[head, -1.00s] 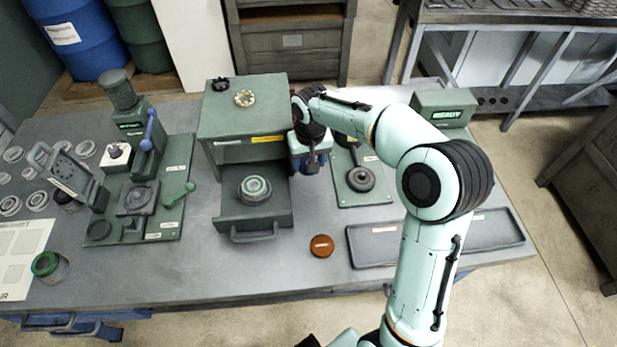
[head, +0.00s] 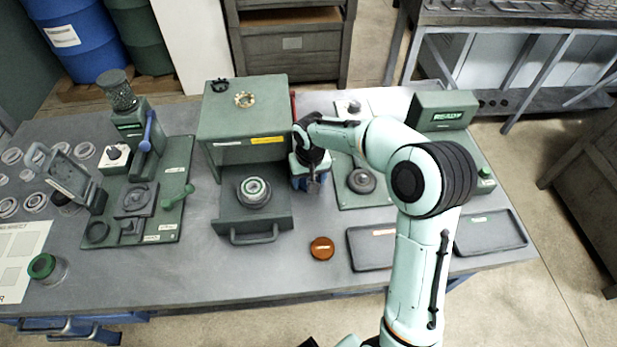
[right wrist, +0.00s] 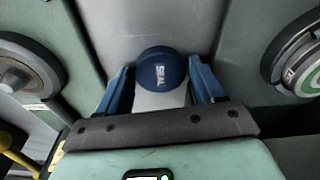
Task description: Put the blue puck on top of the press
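The blue puck (right wrist: 160,68), round and marked "SEAL", shows in the right wrist view between the blue fingers of my right gripper (right wrist: 160,82). The fingers stand apart on either side of it; I see no clear contact. In the head view my right gripper (head: 309,183) is low over the bench, between the drawer and the green plate, and hides the puck. The press is not labelled legibly. A green box-shaped machine (head: 222,120) with a brass ring on its flat top stands just left of the gripper. My left gripper is not in view.
An open drawer (head: 228,218) holding a ringed part (head: 254,191) is close left of the gripper. A green plate (head: 376,197) with a dark wheel (head: 361,181) is close right. An orange disc (head: 321,248) and dark trays (head: 372,262) lie in front.

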